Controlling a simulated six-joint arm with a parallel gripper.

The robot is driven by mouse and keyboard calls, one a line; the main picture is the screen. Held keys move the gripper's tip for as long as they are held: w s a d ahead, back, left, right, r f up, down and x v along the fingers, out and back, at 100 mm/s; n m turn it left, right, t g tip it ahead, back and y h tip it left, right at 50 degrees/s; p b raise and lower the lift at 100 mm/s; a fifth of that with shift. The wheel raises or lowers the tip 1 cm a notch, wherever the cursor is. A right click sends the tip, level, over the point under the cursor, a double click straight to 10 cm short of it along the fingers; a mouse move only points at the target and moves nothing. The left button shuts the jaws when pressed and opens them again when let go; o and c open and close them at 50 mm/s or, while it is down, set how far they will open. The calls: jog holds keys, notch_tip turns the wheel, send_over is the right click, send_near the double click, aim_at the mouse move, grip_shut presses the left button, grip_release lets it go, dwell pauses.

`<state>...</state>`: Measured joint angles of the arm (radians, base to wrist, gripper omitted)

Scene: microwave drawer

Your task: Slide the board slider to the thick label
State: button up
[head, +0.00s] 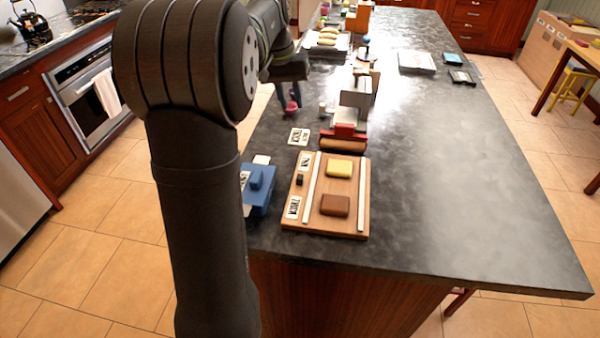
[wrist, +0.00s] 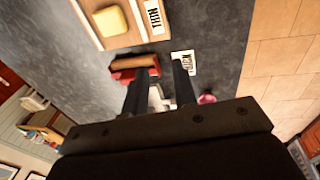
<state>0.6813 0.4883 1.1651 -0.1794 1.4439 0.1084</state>
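The wooden board (head: 362,196) lies near the front end of the dark counter, with two white rails along it. The slider, a small black block (head: 299,180), sits at the board's left edge, between the THIN label (head: 304,162) and the THICK label (head: 293,207). The THICK label is at the near end. In the wrist view, only part of the board (wrist: 90,30) and the THIN label (wrist: 154,16) show; I cannot see the slider there. My gripper (wrist: 162,80) is open and empty, with its fingers apart. In the head view it is beyond the board, above the counter's left side.
A yellow block (head: 339,169) and a brown block (head: 335,205) sit on the board. A blue device (head: 258,188) stands left of it. A red holder with a brown roll (head: 343,143) and another label (head: 298,136) are just beyond it.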

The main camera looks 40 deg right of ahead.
jog(key=r+y, duration=0.1)
jog(key=y, duration=0.1)
send_over(300, 176)
jog(key=shift+t, duration=0.4)
notch_tip(300, 176, down, 17)
grip_shut()
